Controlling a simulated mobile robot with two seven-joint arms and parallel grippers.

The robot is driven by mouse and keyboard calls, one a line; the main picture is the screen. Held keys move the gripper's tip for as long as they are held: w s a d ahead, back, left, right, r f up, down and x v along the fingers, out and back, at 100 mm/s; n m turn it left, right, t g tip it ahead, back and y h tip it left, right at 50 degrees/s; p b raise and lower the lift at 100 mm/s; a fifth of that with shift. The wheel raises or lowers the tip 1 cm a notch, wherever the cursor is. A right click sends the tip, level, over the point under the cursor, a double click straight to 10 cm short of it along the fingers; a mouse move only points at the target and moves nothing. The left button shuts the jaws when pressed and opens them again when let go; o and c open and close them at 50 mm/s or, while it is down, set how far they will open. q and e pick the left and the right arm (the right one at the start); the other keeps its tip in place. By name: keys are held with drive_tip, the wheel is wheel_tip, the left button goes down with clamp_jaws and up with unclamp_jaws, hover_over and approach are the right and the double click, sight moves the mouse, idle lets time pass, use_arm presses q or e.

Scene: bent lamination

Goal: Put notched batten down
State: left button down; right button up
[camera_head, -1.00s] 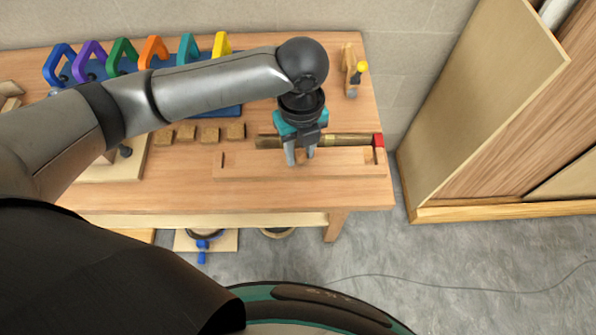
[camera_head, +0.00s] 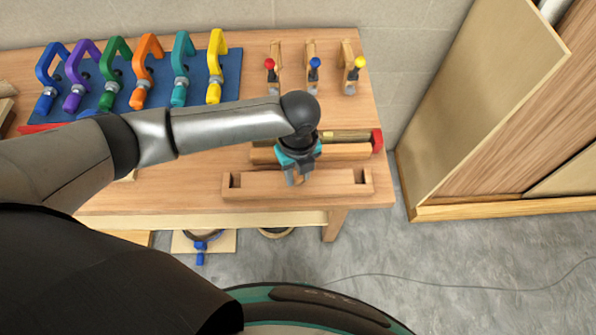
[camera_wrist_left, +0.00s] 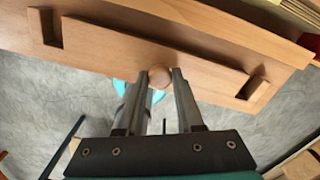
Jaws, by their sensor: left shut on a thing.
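The notched batten (camera_head: 335,186) is a long light-wood bar with a square notch near each end. It lies parallel to the workbench's front edge in the head view. In the left wrist view the batten (camera_wrist_left: 110,50) runs across the top, with a round wooden knob (camera_wrist_left: 159,77) at its middle. My left gripper (camera_head: 293,181) is above the batten's middle, and its fingers (camera_wrist_left: 163,82) are shut on the knob. I cannot tell whether the batten touches the bench top. My right gripper is not in view.
Behind the batten lie another wooden bar (camera_head: 345,152) and a brass-coloured rod with a red end (camera_head: 376,140). Several coloured clamps (camera_head: 148,72) stand on a blue board (camera_head: 232,65). Three toggle clamps (camera_head: 313,65) stand at the back right. The workbench (camera_head: 150,200) is bare left of the batten.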

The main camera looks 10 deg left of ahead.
sight(298, 177)
use_arm(q)
drive_tip(key=shift+f, duration=0.1)
drive_tip(key=c, duration=0.5)
unclamp_jaws()
drive_tip(key=shift+c, duration=0.2)
wheel_tip(298, 177, up, 12)
drive_tip(key=p, duration=0.1)
drive_tip(key=shift+p, duration=0.35)
